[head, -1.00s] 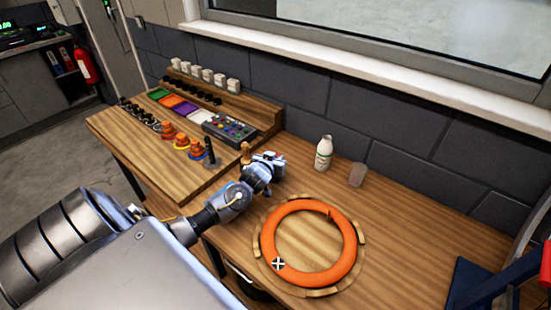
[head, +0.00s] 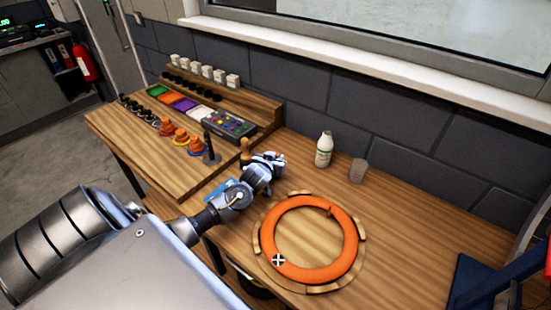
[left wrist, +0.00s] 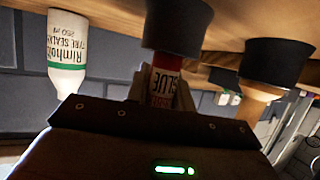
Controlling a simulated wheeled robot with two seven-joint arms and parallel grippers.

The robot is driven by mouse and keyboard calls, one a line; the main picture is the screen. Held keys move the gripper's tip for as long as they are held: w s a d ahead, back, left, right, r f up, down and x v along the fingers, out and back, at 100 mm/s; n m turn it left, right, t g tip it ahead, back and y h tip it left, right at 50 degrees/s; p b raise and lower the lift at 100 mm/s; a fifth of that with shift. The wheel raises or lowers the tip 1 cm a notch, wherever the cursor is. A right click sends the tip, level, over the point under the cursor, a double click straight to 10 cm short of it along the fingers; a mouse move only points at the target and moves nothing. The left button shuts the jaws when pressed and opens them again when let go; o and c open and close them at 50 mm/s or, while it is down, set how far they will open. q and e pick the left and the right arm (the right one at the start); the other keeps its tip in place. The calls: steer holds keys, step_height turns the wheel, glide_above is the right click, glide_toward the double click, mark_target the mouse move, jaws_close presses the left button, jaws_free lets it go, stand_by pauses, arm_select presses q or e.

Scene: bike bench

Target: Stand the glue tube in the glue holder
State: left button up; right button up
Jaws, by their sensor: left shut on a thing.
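My left gripper (head: 266,164) is low over the back of the bench, to the left of the white bottle. In the left wrist view, which is upside down, my left gripper (left wrist: 164,84) is shut on the glue tube (left wrist: 164,88), which has a red and white label reading GLUE. One end of the tube meets a dark round cup (left wrist: 178,25), which looks like the glue holder, against the wooden surface. The tube appears to be in the cup, but its hidden end does not show how deep. In the head view I cannot make out the tube. My right gripper is not in view.
A white sealant bottle (head: 324,150) and a grey cup (head: 357,171) stand behind. A second dark cup (left wrist: 270,58) with a wooden piece is beside the tube. An orange ring (head: 348,222) lies in front right. A parts board (head: 140,160) fills the left.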

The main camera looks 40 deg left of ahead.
arm_select(q)
steer(key=shift+f+b, duration=0.35)
steer(key=shift+f, duration=0.3)
steer(key=o, duration=1)
steer(key=shift+o, duration=0.2)
steer(key=b+v, duration=0.1)
steer(key=v, duration=0.9)
steer(key=shift+s+d+r+b, duration=0.15)
steer(key=shift+s+r+b, duration=0.1)
steer(key=shift+s+b, duration=0.1)
